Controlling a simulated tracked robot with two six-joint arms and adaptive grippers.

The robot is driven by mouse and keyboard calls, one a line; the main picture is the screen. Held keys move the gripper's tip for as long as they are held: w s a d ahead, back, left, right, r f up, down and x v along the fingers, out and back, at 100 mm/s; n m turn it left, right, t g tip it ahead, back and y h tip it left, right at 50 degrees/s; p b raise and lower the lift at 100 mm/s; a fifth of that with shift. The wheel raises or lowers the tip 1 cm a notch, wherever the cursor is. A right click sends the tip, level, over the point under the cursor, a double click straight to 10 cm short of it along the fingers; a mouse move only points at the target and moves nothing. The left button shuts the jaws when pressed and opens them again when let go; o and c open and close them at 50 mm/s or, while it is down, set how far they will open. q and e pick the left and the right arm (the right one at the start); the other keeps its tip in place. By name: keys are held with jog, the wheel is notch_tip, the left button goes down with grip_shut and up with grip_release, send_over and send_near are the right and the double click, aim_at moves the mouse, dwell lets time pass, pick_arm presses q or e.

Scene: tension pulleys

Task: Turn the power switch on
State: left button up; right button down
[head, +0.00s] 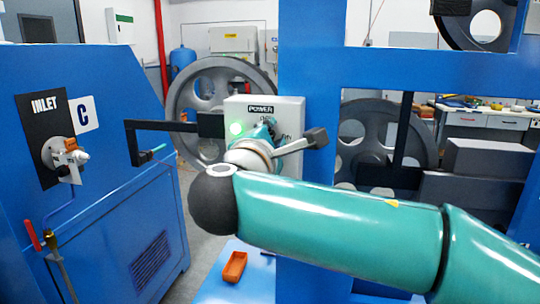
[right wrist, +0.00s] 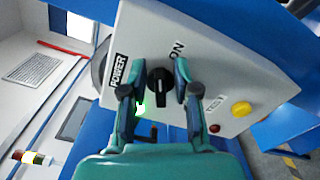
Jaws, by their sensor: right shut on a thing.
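The power switch is a black rotary knob (right wrist: 160,86) on a light grey control box (head: 291,107), under a POWER label (head: 261,109). In the right wrist view, the ON label (right wrist: 177,49) is above and right of the knob. My right gripper (right wrist: 161,72) has its teal fingers on both sides of the knob and is shut on it. In the head view, my right gripper (head: 268,131) and wrist hide the knob. I cannot tell the knob's exact setting. My left gripper is not in view.
A green lamp (head: 236,128) glows on the box; a yellow button (right wrist: 241,109) and a red one (right wrist: 214,128) are on its face. A blue cabinet (head: 110,195) with an INLET valve (head: 67,158) stands left. An orange tray (head: 235,266) lies below.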

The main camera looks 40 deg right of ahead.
jog(key=f+m+b, duration=0.1)
jog(key=m+b, duration=0.1)
jog(key=shift+f+m+b, duration=0.2)
jog(key=shift+m+b, duration=0.1)
jog(key=shift+s+a+m+b, duration=0.1)
jog(key=shift+s+m+b, duration=0.05)
jog(key=shift+m+b, duration=0.2)
jog(key=shift+r+m+b, duration=0.1)
jog(key=shift+m+b, duration=0.65)
jog(key=shift+m, duration=0.1)
jog(key=c, duration=1.2)
grip_release()
jog(key=v, duration=1.1)
jog(key=shift+s+a, duration=0.2)
jog(key=shift+a, duration=0.05)
